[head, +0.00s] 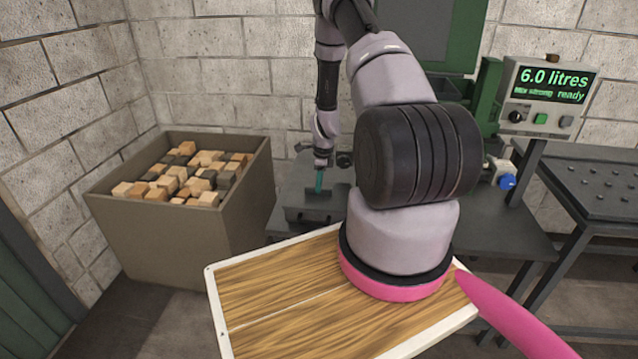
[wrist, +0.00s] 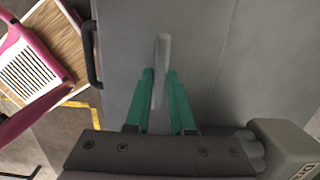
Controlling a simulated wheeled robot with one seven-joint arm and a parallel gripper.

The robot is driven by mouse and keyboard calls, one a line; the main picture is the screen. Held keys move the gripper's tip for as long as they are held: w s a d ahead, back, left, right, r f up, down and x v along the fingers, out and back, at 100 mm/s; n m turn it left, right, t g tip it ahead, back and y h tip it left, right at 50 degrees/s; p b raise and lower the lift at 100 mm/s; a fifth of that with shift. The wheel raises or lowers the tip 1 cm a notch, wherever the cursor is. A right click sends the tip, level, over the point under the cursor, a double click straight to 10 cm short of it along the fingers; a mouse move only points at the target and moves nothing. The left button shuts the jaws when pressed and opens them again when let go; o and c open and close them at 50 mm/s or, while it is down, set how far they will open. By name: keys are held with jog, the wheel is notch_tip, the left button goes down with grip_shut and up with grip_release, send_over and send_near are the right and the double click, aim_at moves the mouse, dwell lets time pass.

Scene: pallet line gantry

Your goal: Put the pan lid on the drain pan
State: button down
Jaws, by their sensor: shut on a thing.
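My gripper (head: 319,183) points down over a low dark grey, box-like pan (head: 308,214) on the grey workbench. In the wrist view, its two teal fingers (wrist: 160,74) are shut on a thin, light grey upright grip (wrist: 162,52), which I take to be the pan lid's. A broad grey surface (wrist: 200,50) lies below the fingers, with a black handle (wrist: 88,52) at its left edge. I cannot tell where the lid ends and the pan begins, nor whether the lid touches the pan. My arm hides part of the bench.
A large brown bin (head: 190,240) of wooden blocks stands left of the bench (head: 500,230). A console (head: 545,95) reading "6.0 litres" stands at the right, with a blue knob (head: 507,182) nearby. A dark perforated table (head: 590,170) is farther right.

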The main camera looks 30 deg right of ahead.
jog(key=c, duration=0.8)
grip_release()
jog(key=shift+o, duration=0.2)
notch_tip(320, 180, up, 13)
jog(key=d, duration=0.1)
notch_tip(320, 180, up, 16)
jog(key=n+t, duration=0.2)
jog(key=n, duration=0.3)
send_over(322, 187)
jog(key=a, duration=0.5)
jog(key=s+a+r+n+t, duration=0.1)
jog(key=s+a+r+n, duration=0.15)
jog(key=r, duration=0.35)
jog(key=s+a+r+n, duration=0.2)
jog(key=s+r, duration=0.2)
jog(key=r, duration=0.3)
jog(key=s+a+r+n+t, duration=0.1)
jog(key=s+a+r+n, duration=0.1)
jog(key=s, duration=0.4)
jog(key=s+a+r+n+t, duration=0.1)
jog(key=s+a+r+n, duration=0.1)
jog(key=s+r+n, duration=0.3)
jog(key=s+a+r+n+t+y, duration=0.1)
jog(key=s+r+n, duration=0.3)
jog(key=s, duration=0.5)
jog(key=shift+a+r, duration=0.65)
jog(key=shift+a, duration=0.25)
jog(key=shift+w, duration=0.1)
